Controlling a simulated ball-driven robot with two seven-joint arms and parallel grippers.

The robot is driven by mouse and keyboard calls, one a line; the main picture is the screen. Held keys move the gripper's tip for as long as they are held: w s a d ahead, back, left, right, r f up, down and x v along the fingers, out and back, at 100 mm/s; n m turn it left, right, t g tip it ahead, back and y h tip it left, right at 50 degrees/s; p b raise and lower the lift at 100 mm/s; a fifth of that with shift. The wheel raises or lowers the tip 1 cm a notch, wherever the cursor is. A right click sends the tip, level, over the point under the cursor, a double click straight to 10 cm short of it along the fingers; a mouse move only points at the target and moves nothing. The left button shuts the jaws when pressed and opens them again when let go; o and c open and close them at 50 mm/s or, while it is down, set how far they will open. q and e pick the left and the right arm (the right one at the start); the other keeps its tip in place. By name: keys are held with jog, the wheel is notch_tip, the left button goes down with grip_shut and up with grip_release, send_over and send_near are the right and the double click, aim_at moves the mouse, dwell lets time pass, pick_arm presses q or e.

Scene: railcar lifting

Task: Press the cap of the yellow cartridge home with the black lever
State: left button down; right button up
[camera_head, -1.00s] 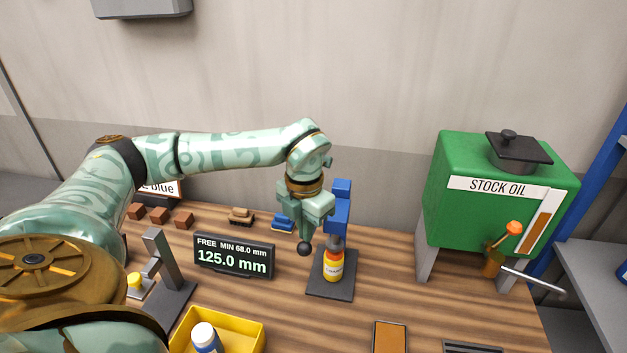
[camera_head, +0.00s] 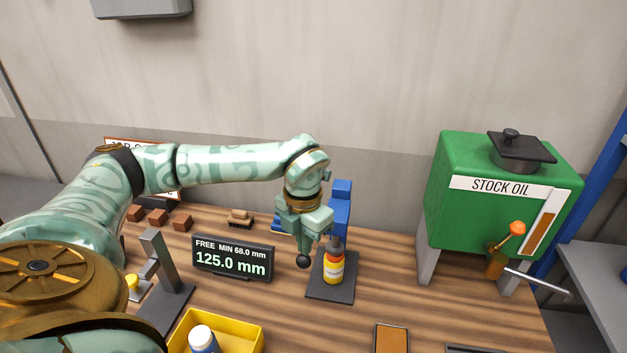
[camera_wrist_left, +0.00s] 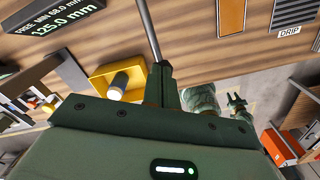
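Whether the cap is seated is too small to tell. My left gripper (camera_head: 304,238) is just left of the press, its fingers shut on the black lever. The lever's round knob (camera_head: 303,261) shows below the fingers. In the left wrist view the lever's rod (camera_wrist_left: 149,30) runs out from between the fingers. My right gripper (camera_wrist_left: 237,101) shows small there, its two fingers apart and empty.
A display (camera_head: 232,260) reads "FREE MIN 68.0 mm" and 125.0 mm, left of the press. A yellow bin (camera_head: 250,335) with a white-capped bottle (camera_head: 202,339) stands in front. A grey stand (camera_head: 160,270) is further left. A green stock oil tank (camera_head: 480,215) stands at right.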

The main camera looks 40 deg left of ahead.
aim_at(303, 259)
pick_arm(q)
jog(key=shift+f, duration=0.3)
jog(key=shift+s+d+f+b, duration=0.1)
jog(key=shift+s+f+b, duration=0.1)
jog(key=shift+f+b, duration=0.5)
jog(key=shift+s+d+f+b, duration=0.1)
jog(key=shift+s+f+b, duration=0.2)
jog(key=shift+f, duration=0.6)
jog(key=shift+w, duration=0.1)
jog(key=shift+f, duration=0.15)
jog(key=shift+f+b, duration=0.7)
jog(key=shift+f, duration=0.15)
notch_tip(303, 259, up, 12)
jog(key=p, duration=1)
jog(key=shift+r+p, duration=0.15)
jog(key=shift+p, duration=0.15)
